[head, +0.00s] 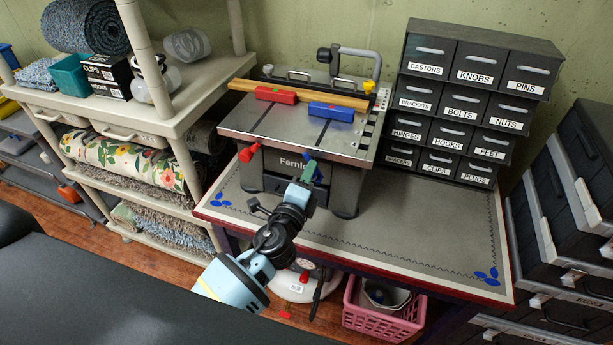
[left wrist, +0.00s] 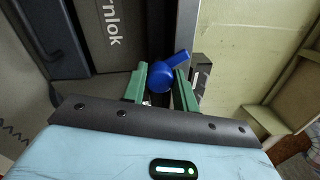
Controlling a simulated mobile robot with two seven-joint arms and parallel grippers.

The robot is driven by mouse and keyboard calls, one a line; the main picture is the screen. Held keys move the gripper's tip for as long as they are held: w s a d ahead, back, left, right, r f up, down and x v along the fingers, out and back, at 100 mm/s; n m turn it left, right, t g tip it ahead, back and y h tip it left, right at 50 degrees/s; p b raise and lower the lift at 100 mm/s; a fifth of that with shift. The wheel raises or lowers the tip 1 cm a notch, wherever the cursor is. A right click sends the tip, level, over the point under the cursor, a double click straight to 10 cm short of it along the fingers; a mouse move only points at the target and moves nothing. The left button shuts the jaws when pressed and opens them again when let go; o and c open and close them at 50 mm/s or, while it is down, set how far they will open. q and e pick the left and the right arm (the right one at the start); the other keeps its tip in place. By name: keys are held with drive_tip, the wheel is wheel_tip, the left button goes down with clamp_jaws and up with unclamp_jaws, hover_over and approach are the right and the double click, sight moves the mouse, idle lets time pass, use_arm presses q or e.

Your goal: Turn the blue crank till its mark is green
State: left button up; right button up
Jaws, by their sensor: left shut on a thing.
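The blue crank (left wrist: 162,75) is on the front of the grey router table (head: 300,131) and sits between the two green fingers of my left gripper (left wrist: 159,80) in the left wrist view. Its short arm points up and to the right there. In the head view my left gripper (head: 311,172) is at the front panel, right of the name plate, and mostly hides the crank. The left gripper is shut on the crank. I cannot see the crank's mark or its colour. My right gripper is not in view.
A red crank (head: 248,153) sticks out at the table's left front. A red block (head: 276,95) and a blue block (head: 331,112) lie on top by the wooden fence (head: 300,93). Labelled drawers (head: 460,95) stand right. The bench mat (head: 430,235) is clear at front right.

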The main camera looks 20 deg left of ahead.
use_arm(q)
drive_tip(key=shift+r+m, duration=0.1)
drive_tip(key=shift+m, duration=0.4)
drive_tip(key=o, duration=1)
drive_tip(key=shift+c, duration=0.2)
drive_tip(key=s, duration=0.7)
drive_tip(key=shift+s+a+f+b, duration=0.15)
drive_tip(key=shift+s+f+b, duration=0.05)
drive_tip(key=shift+s+b, duration=0.2)
